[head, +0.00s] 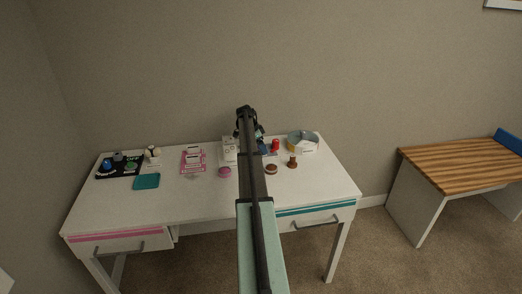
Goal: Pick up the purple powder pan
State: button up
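A small round pink-purple item (224,172), which looks like the powder pan, lies on the white desk (200,202), left of my arm. It is too small to make out detail. My arm reaches up over the middle of the desk. My gripper (258,136) is at its far end, beyond and to the right of the pink-purple item and apart from it. The arm hides most of the gripper, and its fingers cannot be made out.
A black mat (120,171) with small items, a teal square (147,181) and a pink rack (193,161) are on the left. A brown round item (271,169), a brown spool-like item (292,162), a red can (276,145) and a round container (303,142) are right. The desk's front is clear.

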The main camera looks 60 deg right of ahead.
jog(key=c, duration=1)
jog(key=shift+r, duration=0.1)
